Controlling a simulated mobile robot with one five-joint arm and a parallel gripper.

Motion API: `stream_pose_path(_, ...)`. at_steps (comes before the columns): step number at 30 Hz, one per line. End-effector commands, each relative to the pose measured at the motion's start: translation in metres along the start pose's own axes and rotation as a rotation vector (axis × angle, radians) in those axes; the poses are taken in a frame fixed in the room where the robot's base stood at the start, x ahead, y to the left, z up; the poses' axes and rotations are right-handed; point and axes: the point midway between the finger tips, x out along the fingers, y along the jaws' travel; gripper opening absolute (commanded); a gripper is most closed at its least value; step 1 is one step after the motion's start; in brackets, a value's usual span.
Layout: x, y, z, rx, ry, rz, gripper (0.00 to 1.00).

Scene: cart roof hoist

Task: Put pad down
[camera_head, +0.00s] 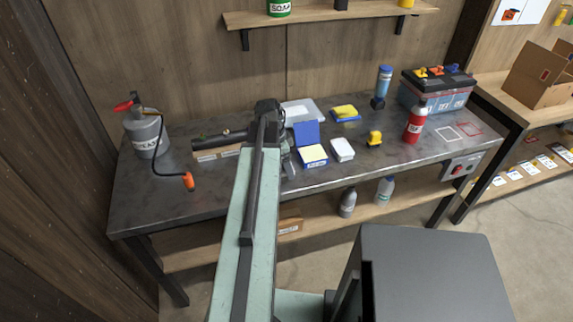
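Several pad-like items lie on the dark metal workbench (225,188), and I cannot tell which one the task means. A white block-shaped pad (342,149) lies flat near the middle. Left of it stands an open blue box (306,133) with a yellow and white piece (313,155) at its front. A yellow pad (345,112) rests on a blue base farther back. My gripper (287,163) is low over the bench, just left of the open blue box. My arm hides most of it, so its fingers and anything between them are not clear.
A grey pump can (147,136) with an orange-tipped hose stands left. A dark cylinder (222,138) lies left of my arm. A small yellow object (374,138), a red bottle (415,124), a blue-topped bottle (383,82) and a battery (437,92) stand right. The front-left bench is clear.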

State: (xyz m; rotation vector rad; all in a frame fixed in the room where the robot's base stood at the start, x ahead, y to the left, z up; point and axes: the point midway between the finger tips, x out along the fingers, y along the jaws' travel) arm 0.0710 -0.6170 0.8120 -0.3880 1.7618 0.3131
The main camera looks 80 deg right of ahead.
Motion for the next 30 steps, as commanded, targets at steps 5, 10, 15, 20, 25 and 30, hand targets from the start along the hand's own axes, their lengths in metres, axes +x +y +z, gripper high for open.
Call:
stream_pose_path(5,0.0,0.0,0.0,0.0,0.0,0.0,0.94)
stream_pose_path(10,-0.001,0.0,-0.001,0.001,0.0,0.0,0.94)
stream_pose_path(15,-0.014,0.0,-0.004,0.001,0.0,0.0,0.94)
stream_pose_path(20,-0.042,0.001,-0.005,0.001,0.0,0.0,0.94)
stream_pose_path(25,-0.081,0.001,-0.006,0.0,0.0,0.001,0.94)
stream_pose_path(30,-0.117,0.001,-0.006,0.001,0.0,0.001,0.94)
